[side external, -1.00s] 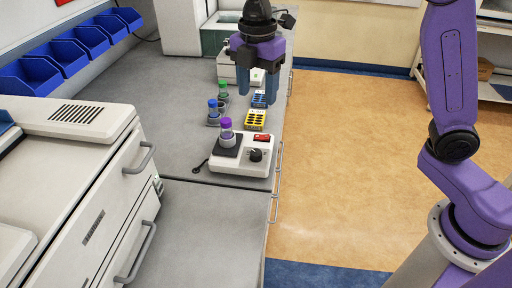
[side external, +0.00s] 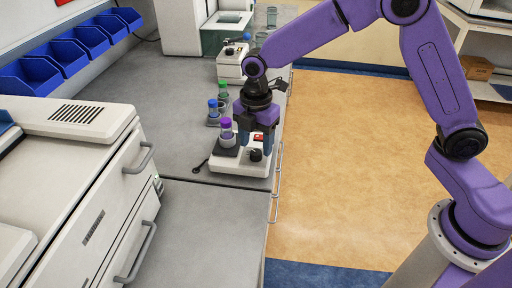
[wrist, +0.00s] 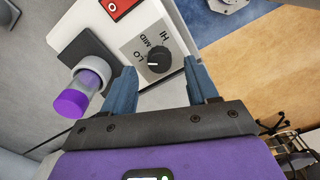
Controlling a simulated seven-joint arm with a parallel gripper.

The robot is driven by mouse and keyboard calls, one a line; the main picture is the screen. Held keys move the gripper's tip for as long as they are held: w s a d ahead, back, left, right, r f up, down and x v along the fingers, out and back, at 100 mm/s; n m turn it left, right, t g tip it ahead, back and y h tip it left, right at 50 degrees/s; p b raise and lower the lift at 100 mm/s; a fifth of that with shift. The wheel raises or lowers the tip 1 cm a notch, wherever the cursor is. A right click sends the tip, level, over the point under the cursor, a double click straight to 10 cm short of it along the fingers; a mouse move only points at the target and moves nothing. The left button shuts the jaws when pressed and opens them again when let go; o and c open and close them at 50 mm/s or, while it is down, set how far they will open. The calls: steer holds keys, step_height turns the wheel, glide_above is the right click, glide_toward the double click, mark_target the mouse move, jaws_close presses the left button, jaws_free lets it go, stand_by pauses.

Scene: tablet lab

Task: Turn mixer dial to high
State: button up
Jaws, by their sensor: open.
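The mixer (side external: 226,165) is a white box on the bench edge. Its black dial (side external: 256,155) is on the front right corner; in the wrist view the dial (wrist: 159,59) sits on a grey plate marked LO, MID and HI. The dial's white mark appears to point toward the LO side. A purple-capped vial (side external: 226,128) stands in the mixer's holder, also seen in the wrist view (wrist: 82,92). My gripper (wrist: 163,84) is open and empty, just above the mixer, with the dial ahead of and between its blue fingers, apparently not touching.
A red switch (wrist: 117,6) is on the mixer beside the dial. Blue- and green-capped vials (side external: 213,106) stand behind it. Another white device (side external: 232,64) is farther back. The bench in front (side external: 205,220) is clear.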

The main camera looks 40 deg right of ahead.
mark_target(256, 155)
steer(key=shift+f, duration=1.3)
steer(key=shift+c, duration=0.3)
steer(key=c, duration=1)
